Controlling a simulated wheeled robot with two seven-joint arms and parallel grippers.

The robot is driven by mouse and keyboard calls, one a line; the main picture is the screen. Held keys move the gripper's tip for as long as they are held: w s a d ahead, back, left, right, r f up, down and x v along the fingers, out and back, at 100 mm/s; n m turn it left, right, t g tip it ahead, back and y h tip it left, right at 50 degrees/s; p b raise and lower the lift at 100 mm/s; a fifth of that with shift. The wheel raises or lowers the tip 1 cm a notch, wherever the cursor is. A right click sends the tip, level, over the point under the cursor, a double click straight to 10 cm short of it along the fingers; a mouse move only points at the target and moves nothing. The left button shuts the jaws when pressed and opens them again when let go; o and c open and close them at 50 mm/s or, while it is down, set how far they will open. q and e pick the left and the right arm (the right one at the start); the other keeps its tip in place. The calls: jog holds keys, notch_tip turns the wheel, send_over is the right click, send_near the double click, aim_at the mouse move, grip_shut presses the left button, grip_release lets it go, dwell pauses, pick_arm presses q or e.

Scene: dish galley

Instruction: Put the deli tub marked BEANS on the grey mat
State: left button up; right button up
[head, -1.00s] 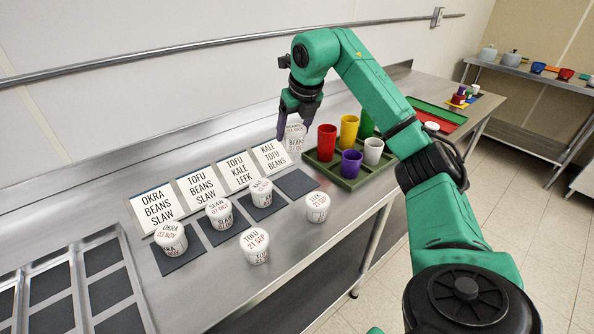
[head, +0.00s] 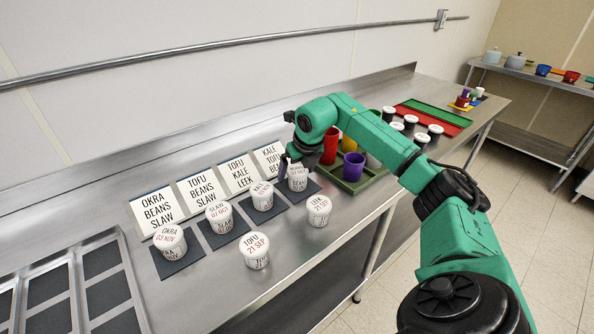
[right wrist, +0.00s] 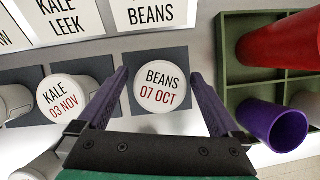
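The white deli tub marked BEANS, 07 OCT (head: 298,182) stands upright on the grey mat (head: 312,188) in front of the KALE TOFU BEANS card (head: 270,156). In the right wrist view the tub (right wrist: 160,88) sits between my right gripper's two purple fingers, with the mat (right wrist: 182,56) under it. My right gripper (head: 294,166) is low over the tub. Its fingers (right wrist: 160,78) are open, with a narrow gap on each side of the lid. My left gripper is not in view.
A KALE tub (head: 262,197) stands on the neighbouring mat to the left. A LEEK tub (head: 319,211) and a TOFU tub (head: 255,250) stand on bare steel in front. A green crate (head: 352,186) with coloured cups is close on the right.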

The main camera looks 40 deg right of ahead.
jog(key=shift+r, duration=0.35)
jog(key=v, duration=1.1)
jog(key=shift+s+r, duration=0.2)
jog(key=shift+r, duration=0.05)
